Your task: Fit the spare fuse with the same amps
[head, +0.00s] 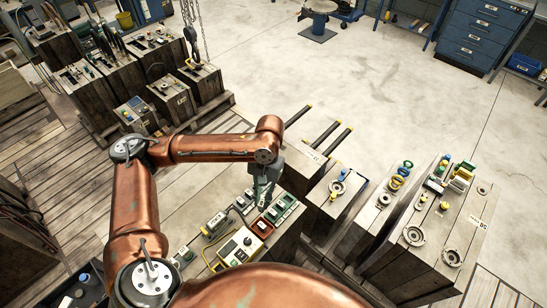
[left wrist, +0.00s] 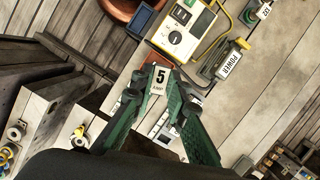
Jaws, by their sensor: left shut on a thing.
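My left gripper (head: 262,198) is over the workbench of wooden blocks; in the left wrist view its green fingers (left wrist: 160,84) close on a small pale piece, the fuse (left wrist: 159,80), marked "5 AMP". The fuse is too small to make out in the head view. Below the gripper are a red tray (head: 262,228) and green trays (head: 281,210) with pale pieces, whose markings I cannot read. A box labelled POWER (left wrist: 230,66) lies beside a yellow and white meter (left wrist: 184,32), also in the head view (head: 240,246). My right gripper is not in view.
Wooden blocks with metal rings (head: 414,236) and coloured parts stand on the right. More heavy blocks (head: 188,84) sit on a pallet at upper left, near a hanging hook (head: 190,36). Black bars with yellow ends (head: 326,138) lie beyond the gripper.

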